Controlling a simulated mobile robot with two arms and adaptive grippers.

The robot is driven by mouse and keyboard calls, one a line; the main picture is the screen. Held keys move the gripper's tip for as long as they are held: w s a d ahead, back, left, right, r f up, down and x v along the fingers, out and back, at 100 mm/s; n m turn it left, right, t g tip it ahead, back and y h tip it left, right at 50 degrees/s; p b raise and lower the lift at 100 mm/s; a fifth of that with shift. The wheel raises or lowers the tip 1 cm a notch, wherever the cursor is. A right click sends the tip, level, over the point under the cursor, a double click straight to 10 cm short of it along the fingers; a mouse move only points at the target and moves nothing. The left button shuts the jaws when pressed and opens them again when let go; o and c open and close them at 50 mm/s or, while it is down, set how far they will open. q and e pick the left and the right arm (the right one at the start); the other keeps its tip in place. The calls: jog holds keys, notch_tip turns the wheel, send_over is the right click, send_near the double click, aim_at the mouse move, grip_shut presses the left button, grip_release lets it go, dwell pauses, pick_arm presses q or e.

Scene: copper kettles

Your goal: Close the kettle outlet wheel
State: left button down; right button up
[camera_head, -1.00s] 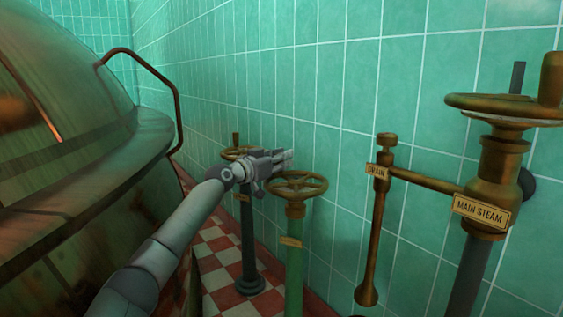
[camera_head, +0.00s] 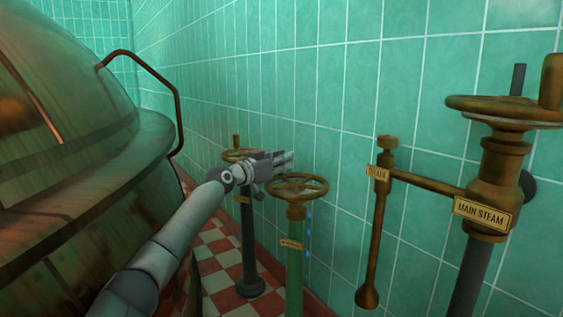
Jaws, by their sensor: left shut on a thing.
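A brass handwheel (camera_head: 314,190) sits level on top of a green post (camera_head: 294,270) in the middle of the view. A small plate on the post is too small to read. My left gripper (camera_head: 284,161) is at the wheel's far left rim, shut, with its fingers pointing right. It appears to hold the wheel's upright handle, which the fingers hide. A second brass wheel (camera_head: 232,155) with an upright knob tops a dark post (camera_head: 248,250) behind, partly hidden by my gripper. My right gripper is not in view.
A big copper kettle (camera_head: 60,150) with a curved rail (camera_head: 150,70) fills the left. At right stand the MAIN STEAM valve (camera_head: 505,105) and a drain pipe (camera_head: 375,240). The tiled wall is close behind the posts. Small blue marks (camera_head: 309,215) show beside the green post.

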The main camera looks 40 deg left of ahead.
pick_arm(q)
jog(key=shift+w+d+f, duration=0.1)
jog(key=shift+d+f, duration=0.25)
jog(key=shift+d, duration=0.1)
jog(key=c, duration=1.2)
grip_release()
jog(key=shift+r, duration=0.1)
jog(key=shift+c, duration=0.2)
jog(key=shift+r, duration=0.1)
jog(key=shift+a, duration=0.1)
